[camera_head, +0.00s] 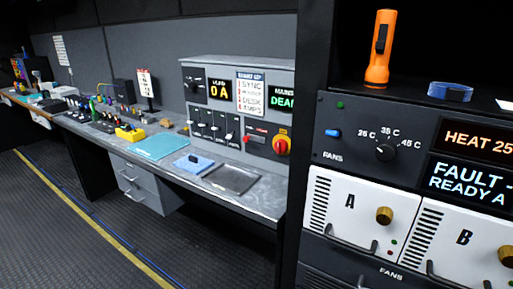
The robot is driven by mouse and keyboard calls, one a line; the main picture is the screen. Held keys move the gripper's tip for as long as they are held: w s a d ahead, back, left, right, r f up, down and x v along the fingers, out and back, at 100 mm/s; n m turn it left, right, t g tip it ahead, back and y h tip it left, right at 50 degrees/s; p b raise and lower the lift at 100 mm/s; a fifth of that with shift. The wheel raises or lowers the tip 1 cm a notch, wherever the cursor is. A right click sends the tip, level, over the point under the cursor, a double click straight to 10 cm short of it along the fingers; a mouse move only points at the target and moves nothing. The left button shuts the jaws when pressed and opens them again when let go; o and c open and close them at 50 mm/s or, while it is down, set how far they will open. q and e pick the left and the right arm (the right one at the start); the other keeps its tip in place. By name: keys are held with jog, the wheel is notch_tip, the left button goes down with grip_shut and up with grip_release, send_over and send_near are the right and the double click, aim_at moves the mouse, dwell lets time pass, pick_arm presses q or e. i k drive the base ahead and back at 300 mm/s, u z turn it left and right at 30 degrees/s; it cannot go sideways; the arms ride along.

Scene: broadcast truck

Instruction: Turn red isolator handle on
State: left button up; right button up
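The red isolator handle (281,145) is a red rotary knob on a yellow plate. It sits at the lower right of a grey power panel (237,104) on the long desk, in the middle of the head view. The display near it reads "MAINS DEAD", cut off at its right side by the dark rack edge. Another display reads "0 A". A row of small toggle switches (210,128) is left of the handle. Neither of my grippers shows in this view.
A dark rack (318,120) stands close on the right, with an orange torch (381,48), a blue ring-shaped item (450,92) and white units A and B. The grey desk (262,199) carries a black tray (231,179) and blue mat (161,146).

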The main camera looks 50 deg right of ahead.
aim_at(281, 145)
jog(key=i, duration=0.95)
jog(key=z, duration=2.35)
